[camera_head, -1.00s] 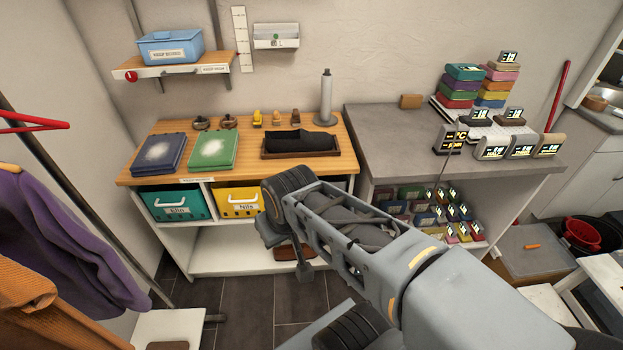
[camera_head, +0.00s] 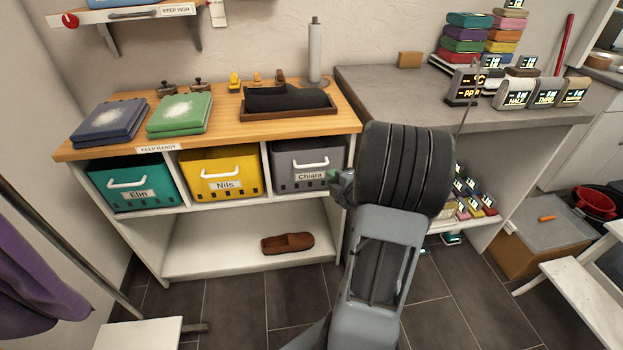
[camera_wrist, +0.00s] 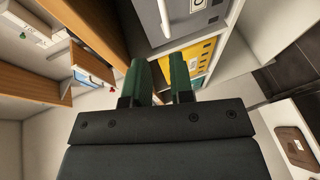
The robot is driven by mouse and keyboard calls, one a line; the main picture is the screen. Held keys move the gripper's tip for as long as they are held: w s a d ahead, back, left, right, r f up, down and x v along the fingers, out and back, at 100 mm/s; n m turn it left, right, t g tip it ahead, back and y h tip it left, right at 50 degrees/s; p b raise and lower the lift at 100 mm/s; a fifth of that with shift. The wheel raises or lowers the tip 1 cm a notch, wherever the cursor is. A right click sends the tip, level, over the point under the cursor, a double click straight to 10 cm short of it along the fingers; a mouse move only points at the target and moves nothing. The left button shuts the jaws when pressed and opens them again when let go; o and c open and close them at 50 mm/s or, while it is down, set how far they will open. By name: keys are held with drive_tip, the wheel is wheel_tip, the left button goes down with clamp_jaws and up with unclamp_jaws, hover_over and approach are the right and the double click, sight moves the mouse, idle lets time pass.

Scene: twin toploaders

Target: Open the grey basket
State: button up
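The grey basket (camera_head: 290,180), labelled Chiara, sits in the right cubby of the wooden-topped shelf unit, with its front closing off most of the opening. A white handle (camera_head: 312,164) crosses its front above the label. It also shows at the top of the wrist view (camera_wrist: 197,28), with part of its handle. My gripper (camera_head: 337,178) is just right of the basket's front, near the cubby's right side, and appears apart from the handle. In the wrist view its two green fingers (camera_wrist: 159,68) stand apart with nothing between them. My wrist hides much of the gripper in the head view.
Yellow (camera_head: 208,183) and teal (camera_head: 125,196) baskets fill the neighbouring cubbies. A brown slipper (camera_head: 288,243) lies on the open shelf below. The wooden top (camera_head: 225,132) holds folded cloths and a tray. A grey counter (camera_head: 420,108) adjoins right.

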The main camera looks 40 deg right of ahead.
sight(312, 166)
drive_tip(key=shift+n+t+y, duration=0.3)
drive_tip(key=shift+n, duration=0.1)
drive_tip(key=w+f, duration=0.1)
drive_tip(key=w, duration=0.3)
drive_tip(key=w+f+b, duration=0.1)
drive_tip(key=w, duration=0.3)
drive_tip(key=w+d+f+b, duration=0.1)
drive_tip(key=w, duration=0.4)
drive_tip(key=shift+f, duration=0.4)
drive_tip(key=shift+s, duration=0.1)
clamp_jaws()
